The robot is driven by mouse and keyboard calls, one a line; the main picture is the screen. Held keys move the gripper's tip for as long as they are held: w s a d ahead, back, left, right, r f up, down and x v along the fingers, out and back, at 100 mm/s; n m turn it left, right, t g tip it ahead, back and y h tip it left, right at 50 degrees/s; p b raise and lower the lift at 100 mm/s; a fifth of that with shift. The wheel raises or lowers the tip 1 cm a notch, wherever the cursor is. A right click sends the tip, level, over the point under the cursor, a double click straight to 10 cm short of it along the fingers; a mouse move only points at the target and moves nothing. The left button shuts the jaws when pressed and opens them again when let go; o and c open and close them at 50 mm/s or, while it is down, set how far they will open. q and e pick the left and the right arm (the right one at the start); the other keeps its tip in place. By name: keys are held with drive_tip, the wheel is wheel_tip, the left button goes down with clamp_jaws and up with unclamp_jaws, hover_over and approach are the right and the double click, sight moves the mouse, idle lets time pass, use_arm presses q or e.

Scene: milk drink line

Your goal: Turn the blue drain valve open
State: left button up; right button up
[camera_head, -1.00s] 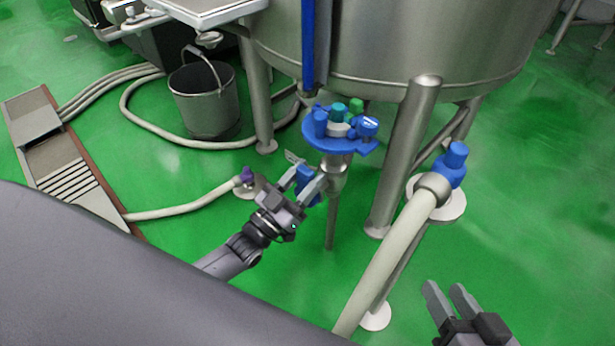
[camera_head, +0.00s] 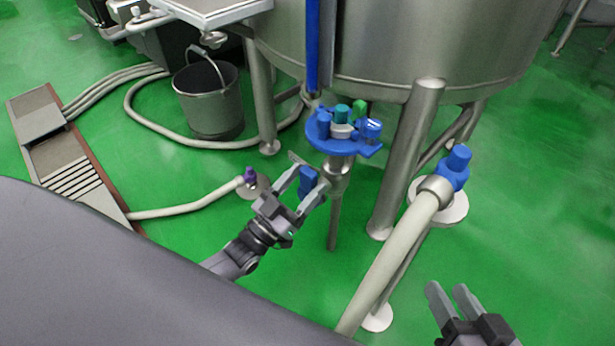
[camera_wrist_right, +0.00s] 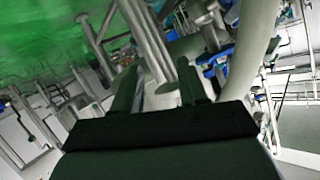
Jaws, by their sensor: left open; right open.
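A blue valve handle (camera_head: 307,182) sits beside the metal pipe under the tank, below a round blue tray. My left gripper (camera_head: 311,175) is open, with one finger on each side of the handle in the head view. I cannot tell whether the fingers touch it. My right gripper (camera_head: 447,289) is open and empty at the lower right, apart from the valve. Its open fingers also show in the right wrist view (camera_wrist_right: 157,85).
The round blue tray (camera_head: 367,151) holds several small items just above the left gripper. A thick hose (camera_head: 385,275) with a blue fitting (camera_head: 455,168) runs between the arms. Tank legs (camera_head: 408,160) stand behind. A metal bucket (camera_head: 212,112) stands at the back left.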

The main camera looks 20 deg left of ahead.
sight(305, 183)
use_arm(q)
drive_tip(key=v, duration=0.4)
drive_tip(key=shift+s+p, duration=0.15)
drive_tip(key=shift+p, duration=0.15)
drive_tip(key=shift+s+a+f, duration=0.25)
drive_tip(key=shift+s+f, duration=0.05)
drive_tip(key=shift+s, duration=0.25)
use_arm(e)
drive_tip(key=shift+s+d+f, duration=0.25)
drive_tip(key=shift+d, duration=0.1)
drive_tip(key=shift+r, duration=0.1)
